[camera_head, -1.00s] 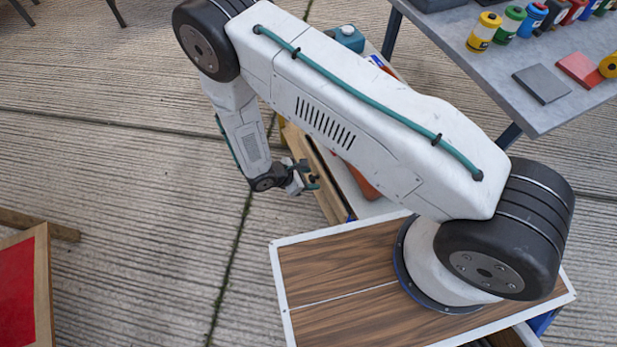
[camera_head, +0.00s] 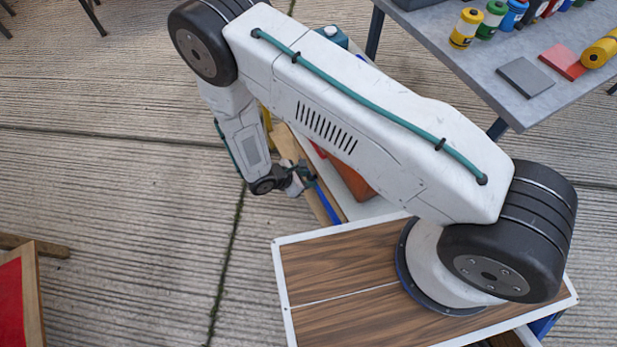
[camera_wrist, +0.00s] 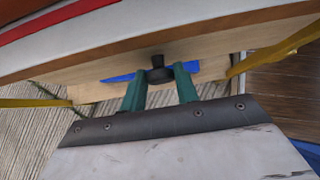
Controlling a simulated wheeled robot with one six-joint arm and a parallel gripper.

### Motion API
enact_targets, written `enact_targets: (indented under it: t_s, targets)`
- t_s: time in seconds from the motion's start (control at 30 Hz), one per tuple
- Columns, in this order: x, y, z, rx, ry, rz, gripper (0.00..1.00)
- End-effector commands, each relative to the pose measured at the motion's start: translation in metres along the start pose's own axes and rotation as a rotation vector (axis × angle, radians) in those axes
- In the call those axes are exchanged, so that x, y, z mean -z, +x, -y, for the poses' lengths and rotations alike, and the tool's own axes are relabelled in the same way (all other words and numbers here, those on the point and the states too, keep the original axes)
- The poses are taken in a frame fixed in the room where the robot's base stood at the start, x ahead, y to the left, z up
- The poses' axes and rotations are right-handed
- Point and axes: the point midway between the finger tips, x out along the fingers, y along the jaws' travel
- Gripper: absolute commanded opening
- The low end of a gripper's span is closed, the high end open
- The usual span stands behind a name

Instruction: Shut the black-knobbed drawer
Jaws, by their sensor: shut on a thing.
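The black knob (camera_wrist: 158,72) sits on a pale wooden drawer front (camera_wrist: 215,62) in the wrist view. My gripper (camera_wrist: 160,82) has its two green fingers on either side of the knob and is shut on it. In the head view, my gripper (camera_head: 305,176) is small, beside the pale wooden edge of the low furniture, and the knob cannot be made out there. My arm hides part of the furniture behind it. How far the drawer is out is hard to tell.
A grey table (camera_head: 440,38) with coloured cans and flat blocks stands at upper right. A red panel with a wooden frame (camera_head: 36,300) is at lower left. Yellow strips (camera_wrist: 270,55) flank the drawer front.

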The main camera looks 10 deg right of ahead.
Motion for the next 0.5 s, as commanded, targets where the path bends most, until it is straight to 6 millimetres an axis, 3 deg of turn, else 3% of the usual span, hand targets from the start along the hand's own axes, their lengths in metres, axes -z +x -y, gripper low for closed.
enact_targets:
  t_s: [0.03, 0.07, 0.13, 0.5]
  targets:
    - [-0.003, 0.0019, 0.0002, 0.003, 0.002, 0.007, 0.0]
    - [-0.0033, 0.002, 0.0003, 0.004, 0.002, 0.007, 0.33]
    - [-0.0031, 0.0021, 0.0004, 0.004, 0.002, 0.007, 0.51]
    - [-0.0003, -0.0068, -0.0008, -0.002, -0.001, 0.004, 0.51]
